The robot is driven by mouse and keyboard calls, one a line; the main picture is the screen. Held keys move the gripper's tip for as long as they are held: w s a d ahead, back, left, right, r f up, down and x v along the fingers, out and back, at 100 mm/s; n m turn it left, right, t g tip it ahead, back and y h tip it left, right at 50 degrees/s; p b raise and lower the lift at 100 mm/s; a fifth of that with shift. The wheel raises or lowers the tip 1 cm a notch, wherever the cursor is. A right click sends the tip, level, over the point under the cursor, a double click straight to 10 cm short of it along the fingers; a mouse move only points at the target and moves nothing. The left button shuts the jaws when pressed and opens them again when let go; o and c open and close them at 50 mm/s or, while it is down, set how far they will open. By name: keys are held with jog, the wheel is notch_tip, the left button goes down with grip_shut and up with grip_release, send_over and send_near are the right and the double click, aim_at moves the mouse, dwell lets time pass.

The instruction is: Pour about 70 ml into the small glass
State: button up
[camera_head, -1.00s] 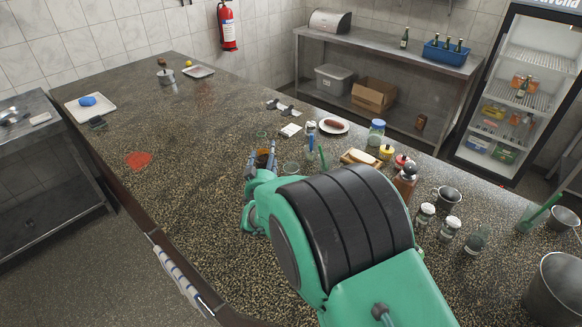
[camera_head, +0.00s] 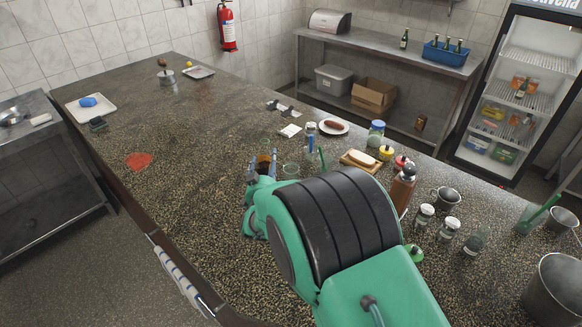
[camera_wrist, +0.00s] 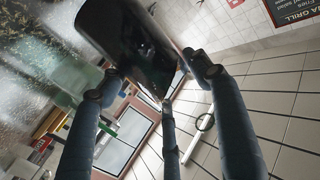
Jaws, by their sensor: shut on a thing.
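My gripper (camera_head: 262,165) is shut on a dark container (camera_wrist: 130,45), which fills the upper middle of the wrist view between the fingers. In the head view, only a brown part of the held container (camera_head: 264,158) shows between the fingertips, over the counter. A small clear glass with a greenish rim (camera_head: 291,169) stands just right of the gripper, partly hidden behind my arm. I cannot tell whether liquid is flowing or how full the glass is.
Right of the glass stand a blue-marked bottle (camera_head: 310,137), a wooden board with bread (camera_head: 357,161), a brown bottle (camera_head: 402,187) and several jars and metal cups. A plate with a sausage (camera_head: 334,127) lies behind.

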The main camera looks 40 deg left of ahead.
aim_at(259, 170)
jog(key=m, duration=0.2)
jog(key=shift+m+g+p, duration=0.4)
jog(key=m, duration=0.1)
jog(key=f+m, duration=0.1)
jog(key=shift+m+g, duration=0.3)
jog(key=shift+g, duration=0.1)
jog(key=f+m, duration=0.1)
jog(key=s+a+f+m+g, duration=0.1)
jog(key=m, duration=0.1)
jog(key=shift+s, duration=0.3)
jog(key=shift+s+a+f+m+g, duration=0.2)
jog(key=shift+s+f+m+g, duration=0.05)
jog(key=shift+f+m, duration=0.3)
jog(key=shift+s+a+f+m+g, duration=0.25)
jog(key=shift+f+m, duration=0.2)
jog(key=shift+m, duration=0.2)
jog(key=shift+w+d+r+m+g+y+b, duration=0.1)
jog(key=shift+r+m+g+y+b, duration=0.2)
jog(key=shift+r+b, duration=0.35)
jog(key=shift+w+d+r+m+g+b, duration=0.1)
jog(key=shift+r+m+b, duration=0.3)
jog(key=shift+r, duration=0.4)
jog(key=shift+f+b, duration=0.1)
jog(key=shift+b, duration=0.25)
jog(key=shift+m+b, duration=0.5)
jog(key=shift+b, duration=0.4)
jog(key=shift+s+a, duration=0.2)
jog(key=shift+s, duration=0.05)
jog(key=shift+r+m+b, duration=0.3)
jog(key=shift+b, duration=0.25)
